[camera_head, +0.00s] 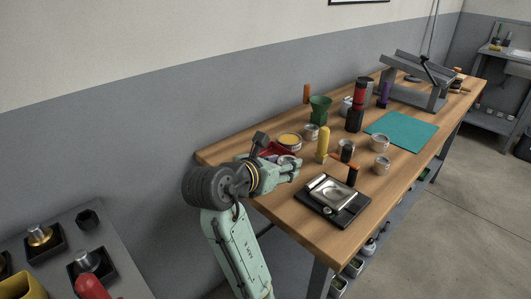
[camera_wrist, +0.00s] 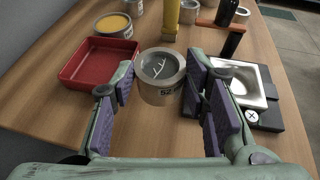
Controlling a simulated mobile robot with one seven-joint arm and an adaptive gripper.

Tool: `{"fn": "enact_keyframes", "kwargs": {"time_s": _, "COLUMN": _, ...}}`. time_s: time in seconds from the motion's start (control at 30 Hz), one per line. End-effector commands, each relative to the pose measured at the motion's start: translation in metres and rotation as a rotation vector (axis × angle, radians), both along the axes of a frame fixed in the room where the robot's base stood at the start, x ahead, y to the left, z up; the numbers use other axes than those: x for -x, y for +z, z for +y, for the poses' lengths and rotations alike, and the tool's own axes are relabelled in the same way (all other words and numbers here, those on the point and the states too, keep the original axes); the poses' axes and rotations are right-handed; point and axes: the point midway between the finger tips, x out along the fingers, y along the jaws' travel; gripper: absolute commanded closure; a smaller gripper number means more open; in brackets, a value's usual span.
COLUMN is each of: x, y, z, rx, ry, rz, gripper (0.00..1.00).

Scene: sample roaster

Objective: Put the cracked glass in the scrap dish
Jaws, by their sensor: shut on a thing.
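The cracked glass (camera_wrist: 162,68) is the round window with white crack lines in the top of a small metal tin marked 52 (camera_wrist: 160,94). My gripper (camera_wrist: 160,85) is shut on this tin, one purple-padded finger on each side, and it stays upright. Whether its base touches the table is hard to tell. A red square dish (camera_wrist: 97,62), likely the scrap dish, lies empty just left of the tin. In the head view my gripper (camera_head: 290,166) is at the near left of the bench and partly hides the red dish (camera_head: 277,149).
A scale with a silver pan (camera_head: 330,191) is close on the right. A tin of yellow content (camera_wrist: 113,24) stands behind the dish, and a yellow upright cylinder (camera_head: 322,143) stands beyond the tin. Several other tins and a teal mat (camera_head: 402,133) are farther along the wooden bench.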

Motion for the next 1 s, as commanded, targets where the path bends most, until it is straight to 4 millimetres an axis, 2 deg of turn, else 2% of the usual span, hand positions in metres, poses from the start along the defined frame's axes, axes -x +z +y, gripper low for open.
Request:
{"fn": "enact_keyframes", "kwargs": {"time_s": 0.03, "x": -0.014, "y": 0.001, "z": 0.005, "rx": 0.002, "ry": 0.001, "rz": 0.005, "gripper": 0.89}}
{"fn": "enact_keyframes", "kwargs": {"time_s": 0.3, "x": -0.083, "y": -0.004, "z": 0.026, "rx": 0.003, "ry": 0.002, "rz": 0.002, "gripper": 0.89}}
{"fn": "enact_keyframes", "kwargs": {"time_s": 0.5, "x": -0.116, "y": -0.009, "z": 0.036, "rx": 0.002, "ry": 0.000, "rz": -0.001, "gripper": 0.89}}
{"fn": "enact_keyframes", "kwargs": {"time_s": 0.67, "x": -0.122, "y": -0.013, "z": 0.038, "rx": 0.001, "ry": 0.000, "rz": -0.001, "gripper": 0.89}}
{"fn": "enact_keyframes", "kwargs": {"time_s": 0.9, "x": -0.122, "y": -0.044, "z": 0.038, "rx": 0.002, "ry": 0.000, "rz": 0.003, "gripper": 0.89}}
{"fn": "enact_keyframes", "kwargs": {"time_s": 1.0, "x": -0.122, "y": -0.046, "z": 0.038, "rx": 0.002, "ry": -0.001, "rz": -0.001, "gripper": 0.89}}
